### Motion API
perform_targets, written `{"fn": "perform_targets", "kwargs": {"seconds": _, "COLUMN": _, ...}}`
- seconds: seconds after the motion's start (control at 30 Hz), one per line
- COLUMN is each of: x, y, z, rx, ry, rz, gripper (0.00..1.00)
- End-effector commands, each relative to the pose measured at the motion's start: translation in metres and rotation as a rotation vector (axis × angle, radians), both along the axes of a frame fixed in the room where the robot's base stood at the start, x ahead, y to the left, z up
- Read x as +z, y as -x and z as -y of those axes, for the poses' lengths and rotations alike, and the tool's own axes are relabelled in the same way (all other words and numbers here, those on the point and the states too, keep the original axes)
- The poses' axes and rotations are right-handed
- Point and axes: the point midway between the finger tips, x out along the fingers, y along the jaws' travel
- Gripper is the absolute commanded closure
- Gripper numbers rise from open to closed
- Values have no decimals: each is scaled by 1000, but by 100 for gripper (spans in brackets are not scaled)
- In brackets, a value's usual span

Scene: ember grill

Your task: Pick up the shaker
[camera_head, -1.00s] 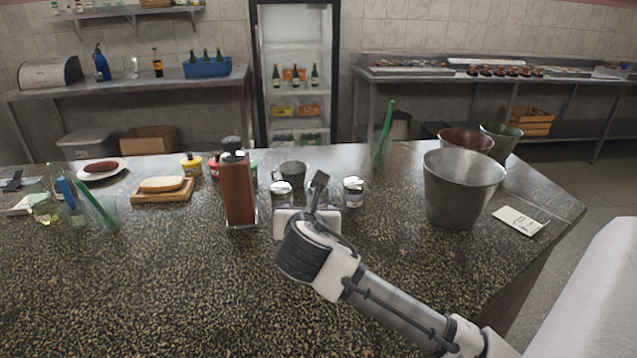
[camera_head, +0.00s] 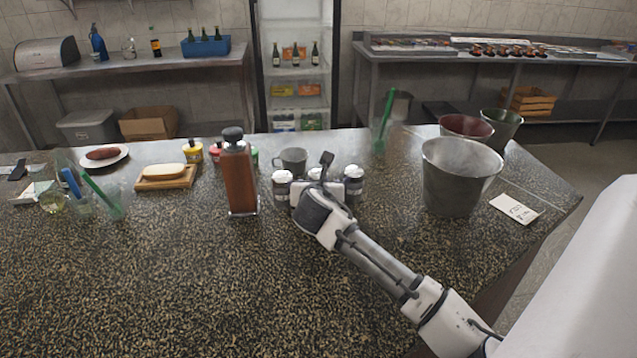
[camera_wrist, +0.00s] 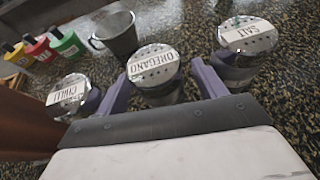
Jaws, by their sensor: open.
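Three shakers with perforated metal lids stand in a row on the counter. In the wrist view they are labelled CHILI (camera_wrist: 68,97), OREGANO (camera_wrist: 153,66) and SALT (camera_wrist: 247,37). In the head view, the left shaker (camera_head: 282,186) and right shaker (camera_head: 353,181) flank my gripper (camera_head: 318,188), while the middle one is mostly hidden behind it. My gripper, also in the wrist view (camera_wrist: 160,78), is open. Its purple fingers lie on either side of the oregano shaker. Contact with its sides cannot be told.
A tall brown bottle (camera_head: 239,178) stands close left of the shakers. A grey mug (camera_head: 292,160) is just behind them. A large metal bucket (camera_head: 452,185) stands to the right. Small sauce bottles (camera_wrist: 66,43) are behind left. The front counter (camera_head: 180,280) is clear.

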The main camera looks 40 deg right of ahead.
Motion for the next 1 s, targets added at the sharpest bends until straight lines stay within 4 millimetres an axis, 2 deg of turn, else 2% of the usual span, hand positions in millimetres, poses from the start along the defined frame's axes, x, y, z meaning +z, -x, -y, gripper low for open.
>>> {"fn": "perform_targets", "kwargs": {"seconds": 0.13, "x": -6, "y": -12, "z": 10, "rx": 0, "ry": -2, "rz": -1, "gripper": 30}}
{"fn": "perform_targets", "kwargs": {"seconds": 0.4, "x": -8, "y": -14, "z": 12, "rx": 0, "ry": -1, "rz": 1, "gripper": 30}}
{"fn": "perform_targets", "kwargs": {"seconds": 0.73, "x": -8, "y": -14, "z": 12, "rx": 0, "ry": -1, "rz": 1, "gripper": 72}}
{"fn": "perform_targets", "kwargs": {"seconds": 1.0, "x": -6, "y": -14, "z": 12, "rx": 0, "ry": 0, "rz": 1, "gripper": 72}}
